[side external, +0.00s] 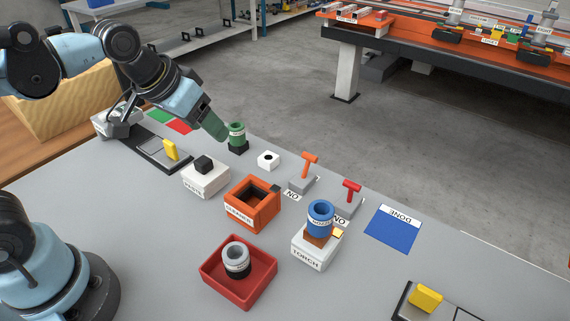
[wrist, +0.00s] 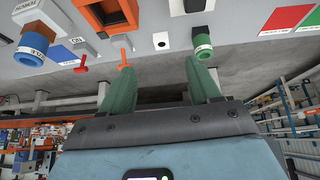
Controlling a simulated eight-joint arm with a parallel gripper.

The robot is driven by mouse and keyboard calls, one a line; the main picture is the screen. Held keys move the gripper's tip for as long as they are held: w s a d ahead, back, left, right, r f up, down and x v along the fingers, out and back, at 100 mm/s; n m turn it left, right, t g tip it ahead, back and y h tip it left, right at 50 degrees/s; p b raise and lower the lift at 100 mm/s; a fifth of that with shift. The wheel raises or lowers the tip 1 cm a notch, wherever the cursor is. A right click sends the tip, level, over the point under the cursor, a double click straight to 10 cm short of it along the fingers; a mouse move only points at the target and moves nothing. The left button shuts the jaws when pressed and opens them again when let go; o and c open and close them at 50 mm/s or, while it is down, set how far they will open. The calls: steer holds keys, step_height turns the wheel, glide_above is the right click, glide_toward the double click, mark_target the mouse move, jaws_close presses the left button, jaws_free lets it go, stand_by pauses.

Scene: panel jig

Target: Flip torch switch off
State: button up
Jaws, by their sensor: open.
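Two lever switches stand on the grey table, each with an "ON" label. One has an orange lever (side external: 309,163), upright and tilted slightly; the other has a red lever (side external: 351,190), nearer the torch block (side external: 314,250). They also show in the wrist view, the orange lever (wrist: 123,57) and the red lever (wrist: 81,66). I cannot tell by label which is the torch switch. The white block marked TORCH holds a blue ring-shaped part (side external: 320,217). My gripper (side external: 218,132) is open and empty, its green fingers (wrist: 160,68) near the green cup and left of both levers.
A green cup (side external: 237,135) on a black base stands close to my fingertips. A white block (side external: 268,160), orange CLEANER box (side external: 252,203), red tray (side external: 240,285) with a grey ring part and blue DONE pad (side external: 394,229) surround the switches.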

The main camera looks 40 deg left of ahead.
steer(key=g, duration=0.6)
glide_above(352, 184)
step_height(352, 184, down, 2)
steer(key=shift+y, duration=0.3)
step_height(352, 184, down, 12)
steer(key=shift+r, duration=0.1)
